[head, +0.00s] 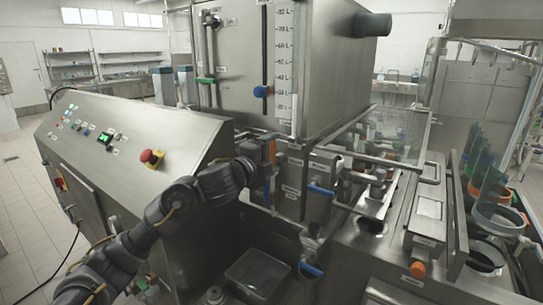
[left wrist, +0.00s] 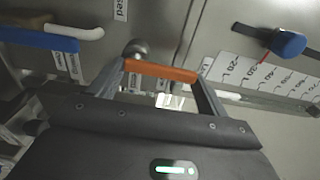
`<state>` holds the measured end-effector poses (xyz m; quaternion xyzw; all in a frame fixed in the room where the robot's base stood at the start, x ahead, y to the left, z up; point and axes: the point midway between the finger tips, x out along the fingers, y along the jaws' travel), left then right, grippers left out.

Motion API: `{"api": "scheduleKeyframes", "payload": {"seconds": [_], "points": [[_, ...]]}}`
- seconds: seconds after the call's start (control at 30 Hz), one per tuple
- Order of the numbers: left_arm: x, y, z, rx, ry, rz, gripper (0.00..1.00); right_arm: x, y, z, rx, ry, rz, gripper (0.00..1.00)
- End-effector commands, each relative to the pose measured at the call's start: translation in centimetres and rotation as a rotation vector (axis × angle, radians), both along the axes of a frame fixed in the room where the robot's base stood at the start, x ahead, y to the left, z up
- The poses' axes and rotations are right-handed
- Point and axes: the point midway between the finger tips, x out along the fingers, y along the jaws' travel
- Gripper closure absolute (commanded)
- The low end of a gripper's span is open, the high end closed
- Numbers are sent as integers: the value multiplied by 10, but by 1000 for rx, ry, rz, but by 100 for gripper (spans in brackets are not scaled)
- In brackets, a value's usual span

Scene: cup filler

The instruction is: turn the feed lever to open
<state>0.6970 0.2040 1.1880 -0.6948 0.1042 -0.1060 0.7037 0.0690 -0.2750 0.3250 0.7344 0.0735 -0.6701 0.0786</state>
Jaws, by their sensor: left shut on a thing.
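The orange handle of a lever (left wrist: 160,72), which I take to be the feed lever, runs between the two fingers of my left gripper (left wrist: 165,82) in the left wrist view. The gripper is shut on it. In the head view the left gripper (head: 267,153) is at the front of the tall steel tank, below its level scale, and a bit of the orange handle (head: 273,150) shows there. The fingers hide much of the lever, so I cannot tell its exact angle. A partly cut-off label (left wrist: 120,9) ending in "sed" is near it. My right gripper is not in view.
The control panel with a red stop button (head: 152,158) is left of my arm. A blue-handled valve (head: 320,190) is just right of the gripper; another blue handle (head: 311,270) is lower. A blue knob (head: 261,91) sits by the level scale. Cups (head: 497,218) stand at right.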

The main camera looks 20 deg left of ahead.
Motion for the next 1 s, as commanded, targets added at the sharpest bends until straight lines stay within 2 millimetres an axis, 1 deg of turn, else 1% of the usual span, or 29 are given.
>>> {"api": "scheduleKeyframes", "payload": {"seconds": [0.1, 0.13, 0.3, 0.57, 0.67, 0.77, 1.0], "points": [[0, 0, -1, 8, 1, -1, 64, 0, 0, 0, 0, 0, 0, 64], [0, 0, -1, 9, 1, -1, 22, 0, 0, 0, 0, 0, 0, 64], [0, 0, -1, 5, 0, 0, 1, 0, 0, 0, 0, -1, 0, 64], [0, 0, 0, 3, 0, 0, 1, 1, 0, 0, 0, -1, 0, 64], [-6, 2, 0, 5, -1, 0, 1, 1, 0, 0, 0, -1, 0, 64], [-19, 6, 0, 5, -1, -1, 1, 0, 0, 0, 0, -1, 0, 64], [-66, 21, 0, 8, 0, 0, 1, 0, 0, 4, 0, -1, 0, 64]]}}
